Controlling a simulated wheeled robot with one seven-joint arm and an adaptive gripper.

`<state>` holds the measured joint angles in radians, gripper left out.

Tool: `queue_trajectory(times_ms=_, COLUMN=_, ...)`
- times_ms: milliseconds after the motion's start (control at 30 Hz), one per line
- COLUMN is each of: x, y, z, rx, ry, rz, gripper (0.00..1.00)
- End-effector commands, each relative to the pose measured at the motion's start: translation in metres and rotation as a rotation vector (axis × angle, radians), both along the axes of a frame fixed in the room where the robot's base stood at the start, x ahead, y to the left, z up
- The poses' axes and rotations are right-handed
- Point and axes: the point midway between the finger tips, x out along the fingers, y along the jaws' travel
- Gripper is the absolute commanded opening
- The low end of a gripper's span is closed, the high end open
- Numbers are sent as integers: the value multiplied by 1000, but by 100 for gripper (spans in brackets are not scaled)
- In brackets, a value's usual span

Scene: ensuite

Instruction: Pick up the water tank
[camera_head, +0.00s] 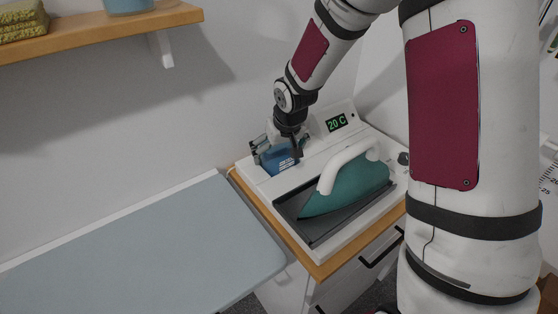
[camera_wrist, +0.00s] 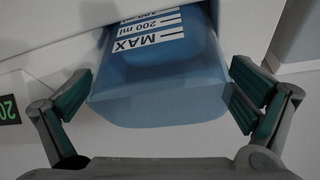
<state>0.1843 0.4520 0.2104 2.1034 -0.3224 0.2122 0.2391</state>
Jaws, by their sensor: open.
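The water tank (camera_head: 277,159) is a blue translucent container seated in the back left of the white iron station. In the wrist view the tank (camera_wrist: 165,85) shows a white label with "MAX" and "200 ml". My gripper (camera_head: 275,157) is at the tank from above, partly covering it. In the wrist view my gripper (camera_wrist: 160,103) is open, with one green-padded finger on each side of the tank. The left finger is close to the tank's side, and the right finger is close to its other side. I cannot tell whether either pad touches.
A teal iron (camera_head: 345,187) with a white handle rests on the station's dark tray, right of the tank. The station (camera_head: 330,243) has a "20 C" display and stands on a wooden-topped cabinet (camera_head: 322,270). A grey-blue ironing board (camera_head: 140,255) lies left. A wooden shelf (camera_head: 100,32) hangs above left.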

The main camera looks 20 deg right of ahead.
Motion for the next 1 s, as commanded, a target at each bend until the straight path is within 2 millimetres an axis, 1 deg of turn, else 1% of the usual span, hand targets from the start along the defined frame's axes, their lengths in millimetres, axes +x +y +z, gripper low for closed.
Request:
queue_trajectory(times_ms=33, x=2, y=1, z=-5, rx=0, ry=2, rz=1, gripper=100)
queue_trajectory(times_ms=100, x=3, y=0, z=-8, rx=0, ry=2, rz=0, gripper=100)
queue_trajectory(times_ms=333, x=3, y=0, z=-8, rx=-1, ry=0, rz=-1, gripper=100)
queue_trajectory(times_ms=367, x=3, y=0, z=-8, rx=-1, ry=0, rz=-1, gripper=93)
queue_trajectory(times_ms=400, x=3, y=0, z=-8, rx=-1, ry=0, rz=-1, gripper=84)
queue_trajectory(times_ms=467, x=3, y=0, z=-8, rx=-1, ry=0, rz=-1, gripper=71)
queue_trajectory(times_ms=500, x=3, y=0, z=-8, rx=-1, ry=0, rz=0, gripper=61)
queue_trajectory(times_ms=567, x=3, y=0, z=-8, rx=-1, ry=0, rz=0, gripper=48)
queue_trajectory(times_ms=1000, x=3, y=0, z=-5, rx=-1, ry=-1, rz=0, gripper=47)
